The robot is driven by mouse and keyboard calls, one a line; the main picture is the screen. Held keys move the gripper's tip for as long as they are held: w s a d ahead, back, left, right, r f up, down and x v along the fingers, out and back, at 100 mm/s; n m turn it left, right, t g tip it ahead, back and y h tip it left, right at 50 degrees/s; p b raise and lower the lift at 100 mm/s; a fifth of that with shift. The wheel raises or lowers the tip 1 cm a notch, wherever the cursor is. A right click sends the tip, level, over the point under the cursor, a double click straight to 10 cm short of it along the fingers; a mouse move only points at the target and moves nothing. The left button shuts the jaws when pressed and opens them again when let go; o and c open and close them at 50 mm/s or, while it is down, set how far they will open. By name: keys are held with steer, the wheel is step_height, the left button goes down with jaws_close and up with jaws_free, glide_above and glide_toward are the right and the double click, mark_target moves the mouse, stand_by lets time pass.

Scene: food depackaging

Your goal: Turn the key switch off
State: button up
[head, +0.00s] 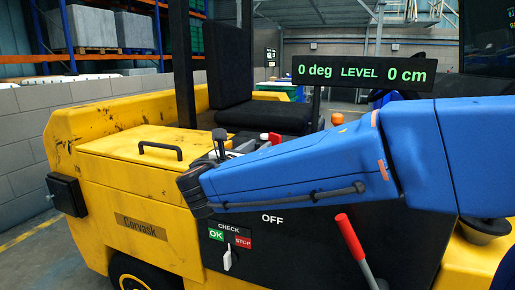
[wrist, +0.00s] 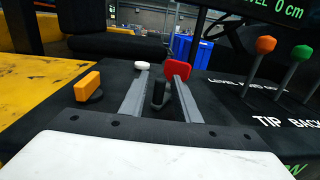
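In the wrist view a black upright knob (wrist: 158,93) on a dark base stands on the black console between the two grey fingers of my gripper (wrist: 160,78). The fingers are apart, with a narrow gap showing on each side of the knob. An orange block (wrist: 88,87) on a round black base sits to the left of the fingers. No label shows which of these is the key switch. In the head view my gripper (head: 228,150) reaches over the console, and my blue arm hides much of it. The word OFF (head: 272,218) shows on the black side panel below my arm.
A red button (wrist: 178,68) and a white button (wrist: 142,65) lie beyond the fingertips. Levers with orange (wrist: 265,45) and green (wrist: 301,52) knobs stand at right. A CHECK plate (head: 229,235) has a white pointer (head: 228,259). A red-handled lever (head: 350,236) stands nearby. The display (head: 362,73) reads 0 deg, 0 cm.

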jaws_close()
steer(key=shift+s+d+n+t+y, duration=0.35)
steer(key=shift+n+y, duration=0.3)
steer(key=shift+y, duration=0.3)
steer(key=shift+s+d+n+t+y, duration=0.3)
steer(key=shift+n+y, duration=0.35)
steer(key=shift+y, duration=0.3)
steer(key=shift+s+d+n+y, duration=0.1)
steer(key=shift+d+n+y, duration=0.15)
steer(key=shift+n+y, duration=0.45)
steer(key=shift+s+d+n+y, duration=0.1)
steer(key=shift+d+n+y, duration=0.2)
steer(key=shift+y, duration=0.65)
steer(key=shift+s+d+n+y, duration=0.1)
steer(key=shift+d+n+y, duration=0.1)
steer(key=shift+n+y, duration=0.55)
steer(key=shift+y, duration=0.3)
steer(key=shift+o, duration=1.1)
jaws_free()
